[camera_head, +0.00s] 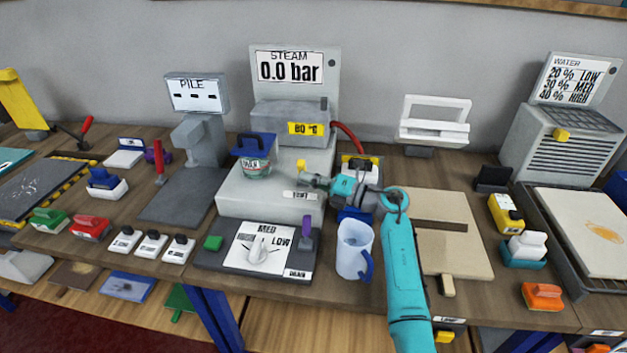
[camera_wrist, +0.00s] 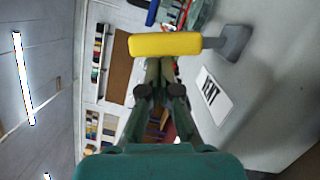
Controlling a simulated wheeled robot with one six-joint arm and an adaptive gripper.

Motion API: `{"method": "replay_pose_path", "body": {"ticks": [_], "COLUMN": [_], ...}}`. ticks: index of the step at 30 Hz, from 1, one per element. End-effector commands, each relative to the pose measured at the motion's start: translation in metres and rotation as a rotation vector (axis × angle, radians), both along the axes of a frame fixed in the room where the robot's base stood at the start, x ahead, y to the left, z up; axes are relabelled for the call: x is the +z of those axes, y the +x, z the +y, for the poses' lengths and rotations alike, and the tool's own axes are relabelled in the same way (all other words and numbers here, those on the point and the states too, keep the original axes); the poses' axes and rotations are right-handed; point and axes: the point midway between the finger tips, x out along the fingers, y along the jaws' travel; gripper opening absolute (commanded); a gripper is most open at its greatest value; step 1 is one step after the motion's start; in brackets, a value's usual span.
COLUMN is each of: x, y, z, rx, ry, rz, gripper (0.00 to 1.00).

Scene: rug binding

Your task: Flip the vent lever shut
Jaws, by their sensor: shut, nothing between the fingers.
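The vent lever has a yellow handle (camera_wrist: 165,44) on a grey mount (camera_wrist: 231,43). It crosses the wrist view just past my fingertips, beside a white label reading VENT (camera_wrist: 211,94). In the head view the small yellow handle (camera_head: 302,165) stands at the front right of the grey steam unit (camera_head: 245,200). My gripper (camera_head: 305,181) is shut and empty, close to the lever from the right; the wrist view shows its fingers (camera_wrist: 160,68) ending at the handle. I cannot tell whether they touch it.
A red hose (camera_head: 347,137) runs behind my gripper. A translucent jug (camera_head: 354,250) and a dial panel (camera_head: 262,248) stand in front. The sign reads STEAM 0.0 bar (camera_head: 290,67).

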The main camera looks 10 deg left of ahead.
Motion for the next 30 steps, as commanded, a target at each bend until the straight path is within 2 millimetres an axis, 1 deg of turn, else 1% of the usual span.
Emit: {"method": "replay_pose_path", "body": {"ticks": [20, 30], "x": [0.004, 0.011], "y": [0.002, 0.007], "z": [-0.001, -0.001], "rx": [0.0, -0.001], "ry": [0.0, 0.001], "rz": [-0.001, -0.002], "gripper": [0.0, 0.0]}}
